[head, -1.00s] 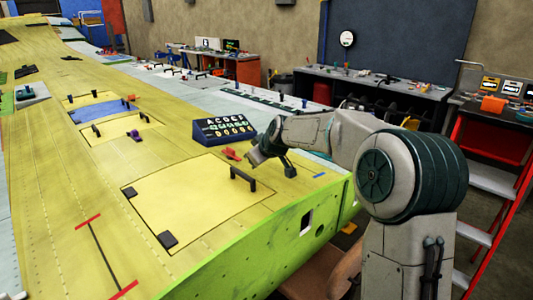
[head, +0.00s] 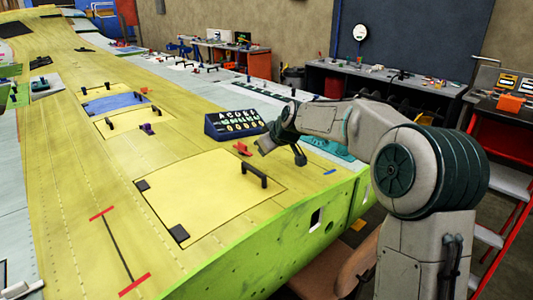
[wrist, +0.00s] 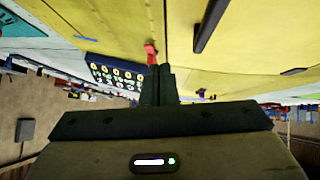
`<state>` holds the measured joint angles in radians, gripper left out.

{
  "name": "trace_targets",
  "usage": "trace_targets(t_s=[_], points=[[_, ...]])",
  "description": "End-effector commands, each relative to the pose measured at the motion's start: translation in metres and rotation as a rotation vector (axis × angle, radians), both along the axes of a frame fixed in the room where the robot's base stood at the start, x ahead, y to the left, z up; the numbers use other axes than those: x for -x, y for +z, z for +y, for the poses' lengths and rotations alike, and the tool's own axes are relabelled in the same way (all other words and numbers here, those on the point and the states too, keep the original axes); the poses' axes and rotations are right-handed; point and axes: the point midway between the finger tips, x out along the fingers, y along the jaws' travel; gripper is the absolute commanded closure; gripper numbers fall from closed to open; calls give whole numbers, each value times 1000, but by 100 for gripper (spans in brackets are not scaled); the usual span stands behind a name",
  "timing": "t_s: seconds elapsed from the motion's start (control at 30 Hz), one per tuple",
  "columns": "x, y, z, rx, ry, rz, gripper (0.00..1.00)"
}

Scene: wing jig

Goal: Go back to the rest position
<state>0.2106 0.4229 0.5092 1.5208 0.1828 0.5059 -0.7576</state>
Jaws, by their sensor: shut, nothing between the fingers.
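My gripper shows in the wrist view (wrist: 157,78) as two dark fingers shut together, with nothing between them. In the head view my arm reaches from the right over the near edge of the yellow-green wing panel (head: 75,200). Its end is above the panel, right of a small red piece (head: 242,148) and close to a black handle (head: 256,175). In the wrist view the red piece (wrist: 150,53) appears just beyond the fingertips. I cannot tell the exact height of the fingers above the panel.
A dark blue lettered box (head: 232,124) stands behind the red piece. A blue sheet (head: 112,104) and a purple piece (head: 148,128) are farther along the panel. A black workbench (head: 385,85) stands at the back. A red-framed step ladder (head: 500,185) is at the right.

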Motion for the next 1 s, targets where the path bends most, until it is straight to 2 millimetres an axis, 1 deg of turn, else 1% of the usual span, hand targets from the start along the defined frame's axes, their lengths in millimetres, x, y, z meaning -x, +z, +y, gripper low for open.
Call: trace_targets(t_s=[0.03, 0.07, 0.2, 0.4, 0.57, 0.67, 0.77, 0.87, 0.9, 0.97, 1.0], points=[[3, 11, -6, 0, -4, -4, 100], [7, 13, -11, 1, -5, -5, 100], [23, 36, -28, 1, -5, -4, 100], [40, 61, -45, 1, -2, -2, 100], [48, 71, -51, 2, -3, 1, 100], [60, 68, -52, 16, -16, 23, 100], [87, 55, -54, 47, -62, 78, 100], [129, 38, -63, 84, -144, 152, 100], [148, 29, -70, 95, -184, 185, 100], [177, 18, -80, 108, -249, 229, 100], [196, 11, -87, 115, -292, 255, 100]])
